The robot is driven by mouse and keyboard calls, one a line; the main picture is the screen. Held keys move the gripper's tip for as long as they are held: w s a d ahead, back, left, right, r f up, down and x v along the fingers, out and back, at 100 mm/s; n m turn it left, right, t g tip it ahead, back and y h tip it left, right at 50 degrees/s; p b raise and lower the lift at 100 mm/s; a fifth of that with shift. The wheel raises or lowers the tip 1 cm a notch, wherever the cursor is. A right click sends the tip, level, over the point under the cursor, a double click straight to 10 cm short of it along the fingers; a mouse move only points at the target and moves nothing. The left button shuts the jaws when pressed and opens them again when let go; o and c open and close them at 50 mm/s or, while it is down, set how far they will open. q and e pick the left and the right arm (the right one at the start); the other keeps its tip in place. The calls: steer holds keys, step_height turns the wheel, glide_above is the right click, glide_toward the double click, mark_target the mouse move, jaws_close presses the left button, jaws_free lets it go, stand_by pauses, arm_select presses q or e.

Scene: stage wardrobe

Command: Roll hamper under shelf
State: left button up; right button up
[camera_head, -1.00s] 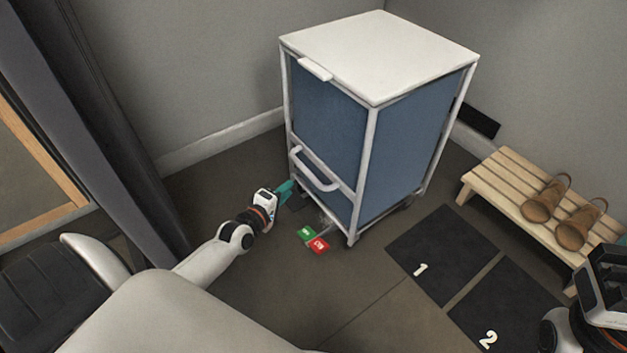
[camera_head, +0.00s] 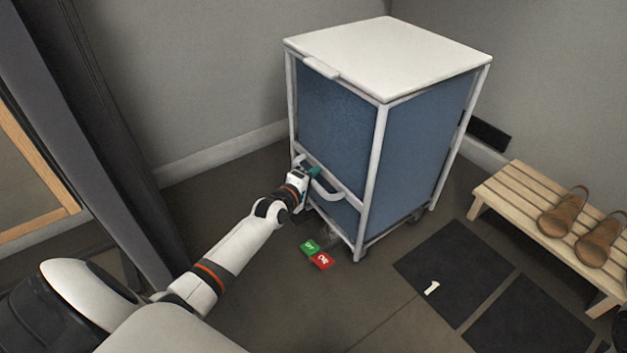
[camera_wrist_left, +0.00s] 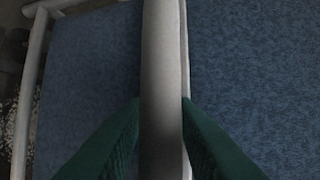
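The hamper (camera_head: 345,125) is a tall box with blue fabric sides, a white frame, a white lid and casters. It stands upright on the floor near the back wall. A white curved handle (camera_head: 327,192) is on its front. My left gripper (camera_head: 313,172), with teal fingers, is at the handle. In the left wrist view the fingers lie flush on both sides of the pale handle bar (camera_wrist_left: 163,70), with no gap showing. Green (camera_head: 309,247) and red (camera_head: 321,261) pedals are low at the hamper's front. No shelf is clearly seen. My right gripper is not visible.
A wooden slatted bench (camera_head: 510,191) with brown shoes (camera_head: 562,212) is on the right. A dark floor mat marked 1 (camera_head: 455,265) and another dark mat (camera_head: 530,315) lie in front. A dark curtain (camera_head: 110,130) hangs at left.

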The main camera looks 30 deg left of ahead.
arm_select(q)
steer(key=shift+c, duration=0.6)
jaws_close()
